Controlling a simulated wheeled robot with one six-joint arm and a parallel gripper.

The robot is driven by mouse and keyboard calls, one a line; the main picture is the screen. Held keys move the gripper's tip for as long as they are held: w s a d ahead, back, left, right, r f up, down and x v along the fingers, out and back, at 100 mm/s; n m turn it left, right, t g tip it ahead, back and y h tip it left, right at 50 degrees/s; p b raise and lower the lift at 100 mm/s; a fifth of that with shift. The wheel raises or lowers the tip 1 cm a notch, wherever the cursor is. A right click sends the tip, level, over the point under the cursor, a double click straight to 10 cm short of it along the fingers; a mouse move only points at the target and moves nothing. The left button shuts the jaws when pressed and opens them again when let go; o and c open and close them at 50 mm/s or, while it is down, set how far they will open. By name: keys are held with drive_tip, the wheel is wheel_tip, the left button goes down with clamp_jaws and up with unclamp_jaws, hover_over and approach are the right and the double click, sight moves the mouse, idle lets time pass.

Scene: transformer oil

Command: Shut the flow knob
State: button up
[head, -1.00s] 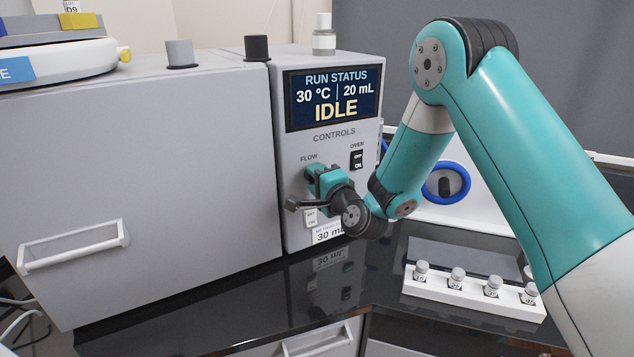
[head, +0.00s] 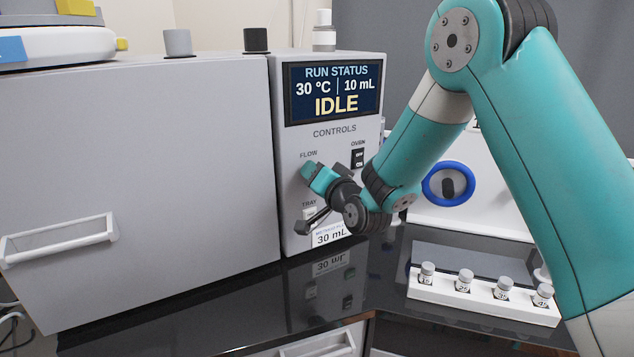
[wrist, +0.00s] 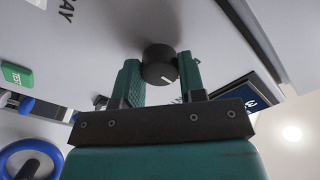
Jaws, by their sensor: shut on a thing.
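The flow knob is a round black dial with a white mark (wrist: 159,66), seen in the wrist view between the two fingers of my gripper (wrist: 158,80). My gripper is shut on the knob, with one teal finger on each side. In the head view my gripper (head: 312,172) reaches the control panel (head: 335,150) just under the FLOW label and hides the knob. The display (head: 333,93) above reads 30 °C, 10 mL and IDLE.
The oven switch (head: 358,158) is close to the right of my gripper. A TRAY switch (head: 309,213) and a 30 mL label (head: 331,235) are below it. A white rack (head: 480,300) with several vials stands on the dark bench at the right.

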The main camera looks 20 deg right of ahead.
drive_tip(key=shift+f+n, duration=0.15)
drive_tip(key=shift+n, duration=0.15)
idle(0.4)
drive_tip(key=o, duration=0.9)
drive_tip(key=shift+s, duration=0.1)
drive_tip(key=shift+b+v, duration=8.7)
drive_tip(key=shift+b, duration=0.1)
drive_tip(key=shift+a, duration=0.1)
